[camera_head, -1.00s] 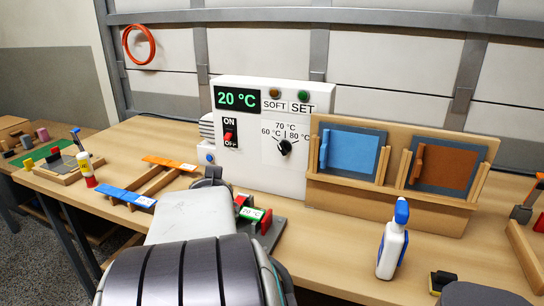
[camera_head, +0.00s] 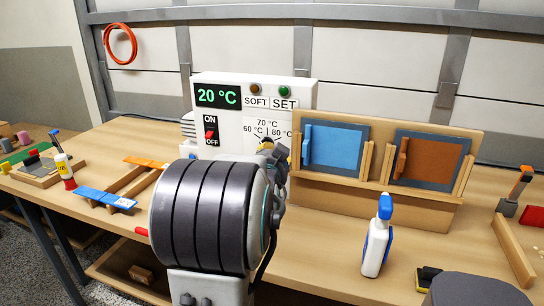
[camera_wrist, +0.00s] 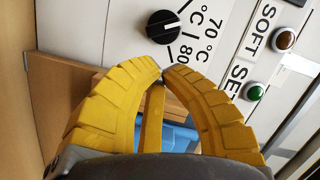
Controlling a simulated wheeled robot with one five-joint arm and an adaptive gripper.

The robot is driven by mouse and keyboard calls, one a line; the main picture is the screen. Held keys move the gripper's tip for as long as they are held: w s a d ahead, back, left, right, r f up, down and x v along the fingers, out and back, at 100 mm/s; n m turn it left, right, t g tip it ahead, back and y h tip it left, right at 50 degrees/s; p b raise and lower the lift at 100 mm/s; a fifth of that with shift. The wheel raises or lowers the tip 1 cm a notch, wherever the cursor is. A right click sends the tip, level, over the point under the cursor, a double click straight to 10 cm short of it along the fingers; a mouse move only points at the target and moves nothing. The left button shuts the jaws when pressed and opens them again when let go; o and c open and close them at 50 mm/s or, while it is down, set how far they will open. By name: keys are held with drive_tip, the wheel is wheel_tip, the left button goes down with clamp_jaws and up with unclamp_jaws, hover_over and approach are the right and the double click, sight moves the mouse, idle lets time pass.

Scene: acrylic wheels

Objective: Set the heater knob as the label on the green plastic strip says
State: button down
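The knob is hidden behind my arm in the head view. My gripper (camera_wrist: 162,72) has its yellow fingers curved together, tips nearly touching, just short of the knob, with nothing seen held. It also shows in the head view (camera_head: 267,145) in front of the dial. The green plastic strip is hidden behind my arm.
A blue strip (camera_head: 103,198) and an orange strip (camera_head: 146,162) lie on the table at left. A wooden rack (camera_head: 420,207) with blue and brown panels stands right of the heater. A spray bottle (camera_head: 377,237) stands in front of it.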

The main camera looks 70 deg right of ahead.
drive_tip(key=shift+p+x, duration=0.4)
drive_tip(key=shift+x, duration=1.95)
drive_tip(key=b, duration=0.3)
drive_tip(key=f+m+b, duration=0.1)
drive_tip(key=b, duration=0.2)
drive_tip(key=shift+w+f, duration=0.3)
drive_tip(key=shift+w, duration=0.1)
drive_tip(key=shift+f+b, duration=0.2)
drive_tip(key=shift+b, duration=1.4)
